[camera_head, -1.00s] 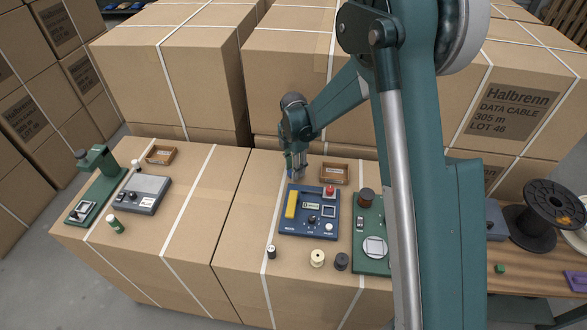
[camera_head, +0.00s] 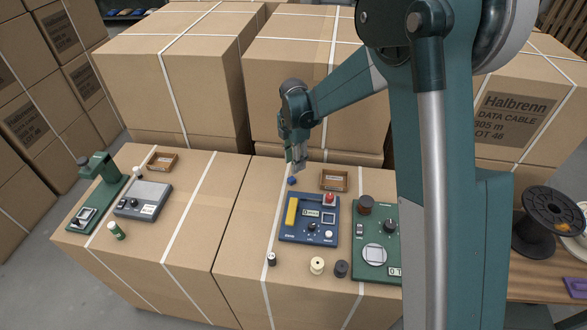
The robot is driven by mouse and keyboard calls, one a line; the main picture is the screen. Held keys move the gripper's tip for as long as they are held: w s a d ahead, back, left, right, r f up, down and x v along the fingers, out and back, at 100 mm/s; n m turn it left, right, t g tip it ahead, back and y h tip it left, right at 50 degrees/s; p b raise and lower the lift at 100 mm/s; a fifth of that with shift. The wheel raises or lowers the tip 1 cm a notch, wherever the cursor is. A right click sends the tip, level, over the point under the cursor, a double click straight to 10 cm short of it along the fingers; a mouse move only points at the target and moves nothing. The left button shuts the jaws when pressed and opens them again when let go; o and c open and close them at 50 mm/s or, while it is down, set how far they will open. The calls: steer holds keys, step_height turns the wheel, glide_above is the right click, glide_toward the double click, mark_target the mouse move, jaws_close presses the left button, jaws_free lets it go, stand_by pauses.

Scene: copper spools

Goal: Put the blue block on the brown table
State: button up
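The small blue block (camera_head: 291,181) sits on the cardboard-box surface, just behind the dark blue device. My gripper (camera_head: 296,168) points down just above and behind the block, and its fingertips look apart from it. The fingers are too small here to tell how far they are open. The brown table (camera_head: 548,290) stands at the far right, partly hidden by my arm.
A small wooden tray (camera_head: 333,180) lies right of the block. The blue device (camera_head: 309,217) and a green scale (camera_head: 376,240) are in front. Several spools stand along the front. A large black spool (camera_head: 549,215) and purple item (camera_head: 577,285) occupy the brown table.

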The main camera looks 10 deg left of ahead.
steer(key=shift+r, duration=2.2)
steer(key=s+d+r+m+t, duration=0.2)
steer(key=s+d+r+m, duration=0.45)
steer(key=d+r, duration=0.3)
steer(key=s+d+r+m+t, duration=0.1)
steer(key=s+d+r+m, duration=0.55)
steer(key=d+r, duration=0.3)
steer(key=s+d+m+t, duration=0.2)
steer(key=s+d+m, duration=0.5)
steer(key=s, duration=0.4)
steer(key=s+d+m+t, duration=0.2)
steer(key=s+d+m, duration=0.5)
steer(key=s, duration=0.4)
steer(key=shift+s+d+r, duration=0.2)
steer(key=shift+d, duration=0.45)
